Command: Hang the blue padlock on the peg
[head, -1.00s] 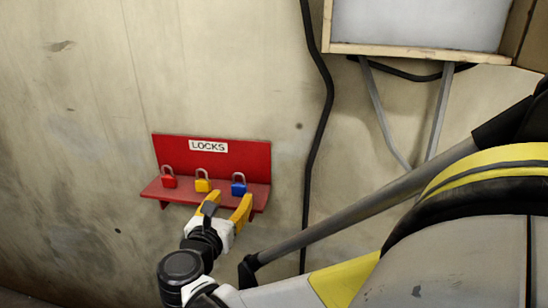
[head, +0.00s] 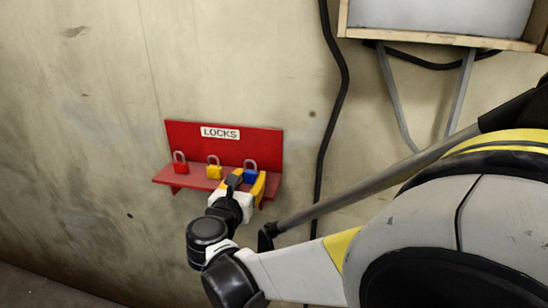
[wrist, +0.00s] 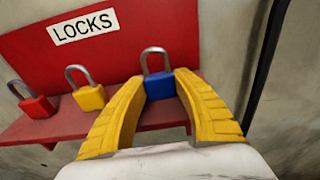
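The blue padlock (head: 250,174) stands upright with its shackle up at the right end of a red shelf marked LOCKS (head: 270,145). My gripper (head: 248,181) is at the shelf's front edge, its yellow fingers pointing at the blue padlock. In the wrist view the blue padlock (wrist: 159,86) shows between the tips of my gripper (wrist: 160,84), one finger on each side. The fingers are apart and look open; whether they touch the padlock is hard to tell. No peg can be made out in either view.
A yellow padlock (head: 214,171) and a red padlock (head: 180,168) stand to the left on the same shelf. A black cable (head: 335,105) runs down the wall to the right. A framed box (head: 440,20) hangs at upper right with conduits below.

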